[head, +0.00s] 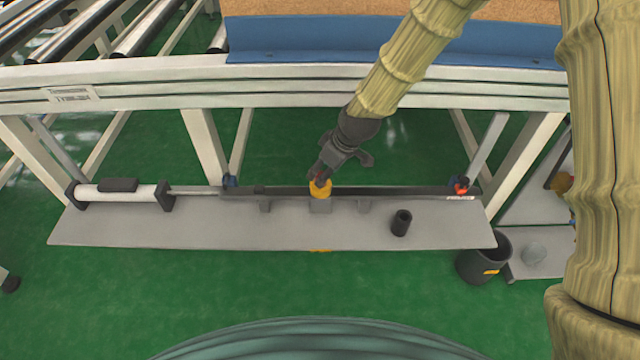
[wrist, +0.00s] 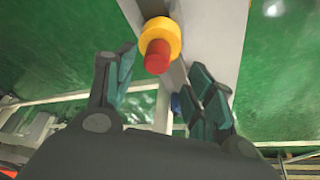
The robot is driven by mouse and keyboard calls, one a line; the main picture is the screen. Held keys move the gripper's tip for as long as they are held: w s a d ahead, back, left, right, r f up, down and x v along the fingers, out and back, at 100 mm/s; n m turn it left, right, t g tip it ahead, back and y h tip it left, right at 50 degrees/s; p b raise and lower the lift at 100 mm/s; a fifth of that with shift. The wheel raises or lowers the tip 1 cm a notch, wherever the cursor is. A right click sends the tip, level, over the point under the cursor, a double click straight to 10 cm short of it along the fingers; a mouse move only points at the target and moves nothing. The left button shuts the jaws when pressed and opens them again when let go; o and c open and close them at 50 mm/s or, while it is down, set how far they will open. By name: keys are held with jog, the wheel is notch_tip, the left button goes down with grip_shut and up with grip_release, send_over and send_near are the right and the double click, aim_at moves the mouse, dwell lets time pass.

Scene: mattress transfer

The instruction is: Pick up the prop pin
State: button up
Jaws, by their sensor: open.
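A pin with a red knob and a yellow collar, which looks like the prop pin (head: 321,190), stands in the middle of the dark rail on the grey shelf. In the wrist view the same prop pin (wrist: 160,42) shows its red end towards me, just beyond the fingertips. My gripper (head: 342,167) is just above and slightly right of it in the head view. In the wrist view my gripper (wrist: 163,72) has its fingers spread, one on each side of the red knob's line, with nothing held. The pin's lower part is hidden.
The grey shelf (head: 250,232) carries a white cylinder with a rod (head: 120,194) at left, a short black tube (head: 401,222) and a red-topped fitting (head: 461,186) at right. A black bin (head: 484,262) stands at right. A white frame beam (head: 240,85) runs behind, close to my arm.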

aim_at(320, 174)
jog(key=x, duration=0.2)
jog(key=b+x, duration=0.1)
jog(key=x, duration=0.1)
jog(key=shift+w+f, duration=0.25)
jog(key=shift+w, duration=0.1)
grip_shut()
